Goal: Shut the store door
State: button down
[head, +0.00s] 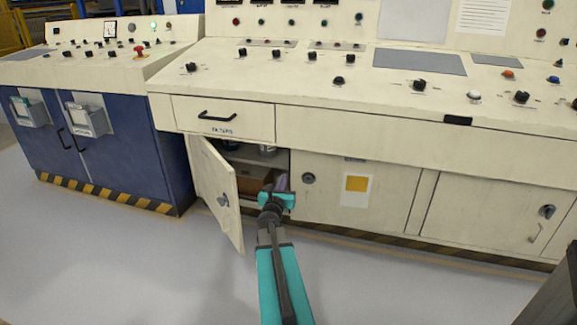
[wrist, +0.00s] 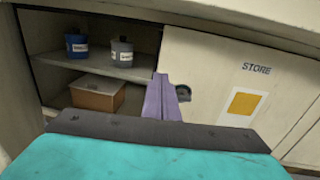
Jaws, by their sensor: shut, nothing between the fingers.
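The cream panel lettered STORE (wrist: 225,85) has a yellow square and a round dark recess (wrist: 183,92) near its left edge. In the head view this panel (head: 325,195) stands right of an open cabinet bay (head: 240,153). A cream door leaf (head: 216,190) with a latch stands swung outward at the bay's left. My gripper (head: 281,183) is shut and empty at the right side of the bay, by the panel's left edge. Its purple fingers (wrist: 166,85) show just left of the recess in the wrist view. I cannot tell whether they touch the panel.
A shelf inside the bay bears a blue tin (wrist: 77,47) and a grey-blue tin (wrist: 122,52). A brown box (wrist: 98,94) is below. A drawer (head: 222,119) and console overhang the bay. The grey floor (head: 150,270) in front is clear.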

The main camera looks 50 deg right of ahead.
jog(key=shift+s+d+r, duration=0.2)
jog(key=shift+r, duration=0.05)
jog(key=shift+d, duration=0.15)
jog(key=b, duration=0.3)
send_near(293, 157)
jog(key=shift+x, duration=3.2)
